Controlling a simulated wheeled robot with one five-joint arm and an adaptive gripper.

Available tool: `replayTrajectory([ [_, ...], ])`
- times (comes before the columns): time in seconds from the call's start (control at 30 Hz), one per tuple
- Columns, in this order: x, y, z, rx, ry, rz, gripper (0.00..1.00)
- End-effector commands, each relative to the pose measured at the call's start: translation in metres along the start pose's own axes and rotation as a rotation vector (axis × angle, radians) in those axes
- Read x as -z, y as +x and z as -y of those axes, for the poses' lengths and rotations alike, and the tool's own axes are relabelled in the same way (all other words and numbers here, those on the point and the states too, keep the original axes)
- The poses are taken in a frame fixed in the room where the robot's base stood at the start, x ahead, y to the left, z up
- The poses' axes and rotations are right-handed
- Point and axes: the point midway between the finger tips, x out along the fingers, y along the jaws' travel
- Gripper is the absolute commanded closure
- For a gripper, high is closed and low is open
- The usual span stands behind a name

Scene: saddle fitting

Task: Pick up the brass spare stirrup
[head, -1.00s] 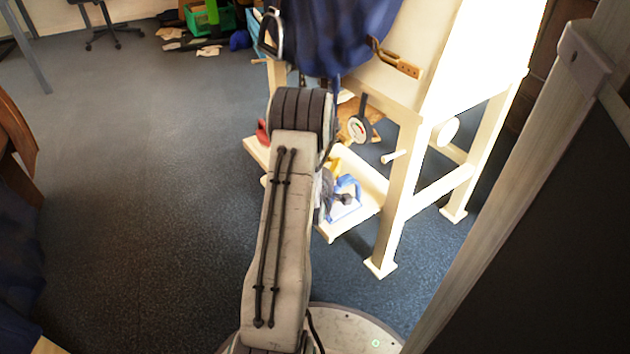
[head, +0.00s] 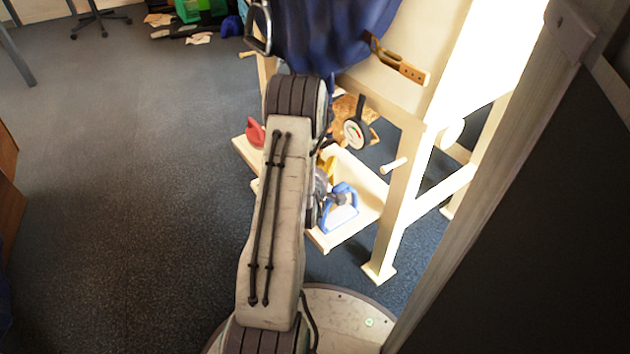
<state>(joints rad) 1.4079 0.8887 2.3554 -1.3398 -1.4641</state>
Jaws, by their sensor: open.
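I cannot make out a brass stirrup for certain. A small yellow piece (head: 328,168) shows in the low tray (head: 372,196) of the wooden stand, partly hidden by my arm; I cannot tell what it is. A grey metal stirrup (head: 258,30) hangs at the left side of the dark blue cover on the stand. My upper arm stands in front of the tray's left part. Grey parts of my arm show just right of it, beside the tray. I cannot make out my gripper's fingertips.
A blue-framed item (head: 343,208) lies in the tray, with a red item (head: 256,133) at its left end. A round dial (head: 354,132) and a wooden-handled tool (head: 402,67) are at the stand. A dark panel blocks the right.

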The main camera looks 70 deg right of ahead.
Motion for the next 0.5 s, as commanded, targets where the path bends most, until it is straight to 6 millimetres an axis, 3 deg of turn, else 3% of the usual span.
replayTrajectory([
  [0.23, -0.0001, -0.0001, 0.0002, 0.0, 0.0, 0.0, 0.3],
  [0.5, 0.0, 0.0, 0.0001, 0.0, 0.0, 0.0, 0.54],
])
